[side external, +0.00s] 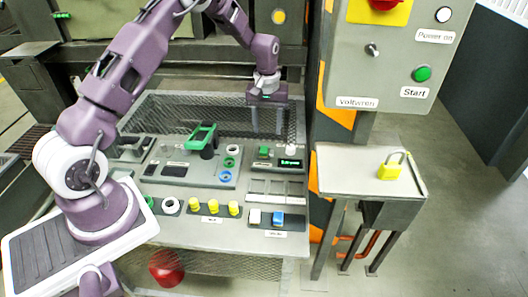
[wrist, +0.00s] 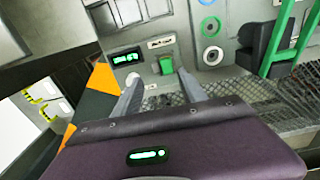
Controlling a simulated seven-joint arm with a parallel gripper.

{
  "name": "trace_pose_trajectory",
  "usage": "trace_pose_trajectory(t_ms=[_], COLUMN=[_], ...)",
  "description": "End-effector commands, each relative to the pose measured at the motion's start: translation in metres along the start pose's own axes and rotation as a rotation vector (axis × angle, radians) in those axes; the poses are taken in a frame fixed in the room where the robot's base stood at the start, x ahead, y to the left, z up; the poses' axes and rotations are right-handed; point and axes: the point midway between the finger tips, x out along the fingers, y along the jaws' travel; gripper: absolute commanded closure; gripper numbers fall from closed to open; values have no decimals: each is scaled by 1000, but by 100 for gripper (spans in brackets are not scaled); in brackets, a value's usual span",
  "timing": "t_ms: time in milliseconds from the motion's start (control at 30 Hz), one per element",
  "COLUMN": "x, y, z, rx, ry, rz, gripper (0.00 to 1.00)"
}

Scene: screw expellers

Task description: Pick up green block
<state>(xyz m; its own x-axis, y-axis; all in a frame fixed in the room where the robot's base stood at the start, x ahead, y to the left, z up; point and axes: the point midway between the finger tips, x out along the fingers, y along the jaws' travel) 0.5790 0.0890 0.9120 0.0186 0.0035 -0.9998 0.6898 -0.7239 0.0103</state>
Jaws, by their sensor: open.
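The small green block (side external: 264,152) sits on the grey panel, left of a lit display. In the wrist view the green block (wrist: 166,65) shows just beyond the fingertips, near the middle of the gap between them. My gripper (side external: 267,133) points down above the far edge of the panel, close to the block. In the wrist view my gripper (wrist: 163,78) is open, with nothing between its fingers. The block's lower part is hard to make out.
The green-lettered display (side external: 290,162) and a white knob (side external: 290,149) are close to the block. A green-handled device (side external: 203,135) stands to the left. Yellow cylinders (side external: 213,206), a white block (side external: 254,217) and a blue block (side external: 277,218) are nearer the front. A control box (side external: 390,60) rises at right.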

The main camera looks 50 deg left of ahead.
Motion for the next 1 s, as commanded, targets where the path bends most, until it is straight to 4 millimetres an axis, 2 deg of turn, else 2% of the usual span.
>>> trace_pose_trajectory(t_ms=[33, 267, 500, 767, 1000], x=[14, 47, 88, 93, 93], y=[-2, -6, -13, -12, -12], z=[-3, -6, -11, -11, -11], rx=[-15, -27, -25, -25, -24], ry=[-10, -18, -18, -16, -16], rz=[-7, -12, -11, -10, -11], gripper=[51, 51, 51, 51, 96])
